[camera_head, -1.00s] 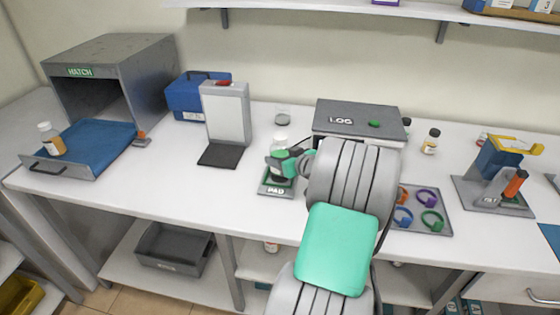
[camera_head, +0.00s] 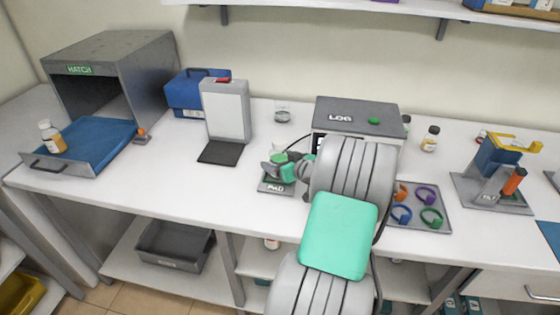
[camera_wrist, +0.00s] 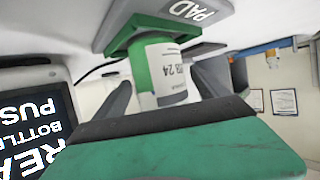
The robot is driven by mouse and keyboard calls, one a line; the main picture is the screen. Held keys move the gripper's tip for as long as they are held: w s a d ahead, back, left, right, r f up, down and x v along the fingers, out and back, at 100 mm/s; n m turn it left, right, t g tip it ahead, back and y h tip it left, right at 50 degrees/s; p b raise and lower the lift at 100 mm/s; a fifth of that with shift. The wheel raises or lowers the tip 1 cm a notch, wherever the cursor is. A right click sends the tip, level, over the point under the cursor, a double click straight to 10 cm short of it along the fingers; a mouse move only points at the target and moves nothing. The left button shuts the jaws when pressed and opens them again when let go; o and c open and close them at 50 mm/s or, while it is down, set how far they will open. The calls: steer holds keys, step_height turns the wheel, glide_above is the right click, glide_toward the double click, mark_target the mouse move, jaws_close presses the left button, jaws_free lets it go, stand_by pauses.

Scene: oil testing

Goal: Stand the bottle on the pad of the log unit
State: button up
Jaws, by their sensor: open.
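The bottle, with a white label and a green lower part, shows in the wrist view (camera_wrist: 172,78), which sees the scene upside down. It appears upright, with its base at the green square of the pad (camera_wrist: 150,22). My gripper (camera_wrist: 165,76) is open, with one finger on each side of the bottle. In the head view, my gripper (camera_head: 276,168) is at the pad (camera_head: 275,188) and covers most of the bottle. The log unit (camera_head: 355,117) stands just behind, partly hidden by my arm. Its lit screen (camera_wrist: 35,130) shows at the left of the wrist view.
A black-based stand with a white panel (camera_head: 226,115) stands left of the pad. A small glass jar (camera_head: 282,113) is behind it. A tray of coloured rings (camera_head: 440,198) lies to the right. The hatch's blue tray (camera_head: 95,145) holds another bottle (camera_head: 52,137). The front left bench is clear.

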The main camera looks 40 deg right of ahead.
steer(key=shift+r+p, duration=0.3)
steer(key=b+v, duration=0.3)
steer(key=v, duration=0.8)
steer(key=w+a+f+n+g+y, duration=0.1)
steer(key=w+a+g+y, duration=0.15)
steer(key=a, duration=0.75)
steer(key=w+a+f+n+g+y, duration=0.1)
steer(key=a+n+g, duration=0.15)
steer(key=a, duration=0.85)
steer(key=s+a+m+g+h, duration=0.2)
steer(key=s+a+g, duration=0.3)
steer(key=s+a, duration=0.6)
steer(key=a+r, duration=0.1)
steer(key=a, duration=0.1)
steer(key=shift+a, duration=0.35)
steer(key=shift+c, duration=0.4)
